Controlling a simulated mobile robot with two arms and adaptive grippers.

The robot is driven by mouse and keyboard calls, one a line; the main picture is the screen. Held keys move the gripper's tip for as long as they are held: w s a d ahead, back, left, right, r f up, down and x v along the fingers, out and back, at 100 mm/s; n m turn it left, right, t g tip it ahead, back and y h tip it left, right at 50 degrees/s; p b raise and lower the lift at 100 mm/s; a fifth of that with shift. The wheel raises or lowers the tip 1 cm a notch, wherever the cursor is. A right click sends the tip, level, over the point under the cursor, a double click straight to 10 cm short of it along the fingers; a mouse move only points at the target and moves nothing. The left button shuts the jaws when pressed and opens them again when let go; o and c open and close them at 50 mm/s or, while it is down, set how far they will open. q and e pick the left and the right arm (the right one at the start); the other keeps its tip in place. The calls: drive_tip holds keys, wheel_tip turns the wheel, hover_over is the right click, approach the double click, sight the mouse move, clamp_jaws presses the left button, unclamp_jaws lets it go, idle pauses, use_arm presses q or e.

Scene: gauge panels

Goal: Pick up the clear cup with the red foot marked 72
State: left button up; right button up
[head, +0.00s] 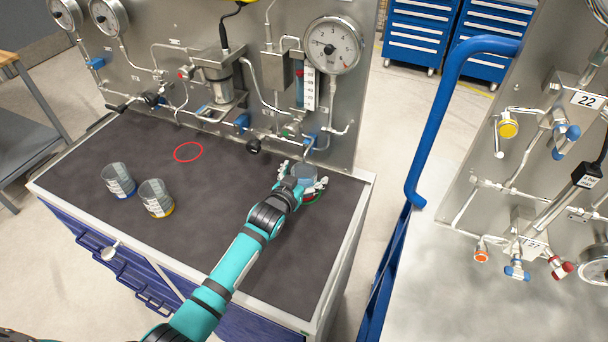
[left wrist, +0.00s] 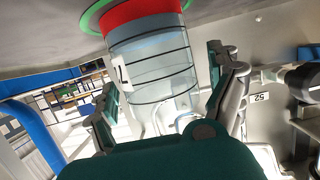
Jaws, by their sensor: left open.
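The clear cup with a red foot (head: 306,172) stands on the dark bench top at the right, inside a green ring, partly hidden by my gripper. In the left wrist view the cup (left wrist: 150,60) appears upside down, with its red foot at the top, bluish content beside the foot, dark lines around the wall and a white label. Only a digit like 7 is readable on it. My left gripper (head: 302,184) is open at the cup, with one finger on either side of it. Whether the fingers touch it is unclear. My right gripper is out of view.
Two other clear cups, one with a blue foot (head: 118,181) and one with a yellow foot (head: 156,198), stand at the left of the bench top (head: 215,225). A red ring (head: 188,152) there is empty. A gauge panel (head: 345,110) rises close behind the red-footed cup.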

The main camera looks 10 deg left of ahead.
use_arm(q)
drive_tip(key=shift+c, duration=0.3)
drive_tip(key=c, duration=1.3)
drive_tip(key=shift+o, duration=0.2)
drive_tip(key=shift+f, duration=0.1)
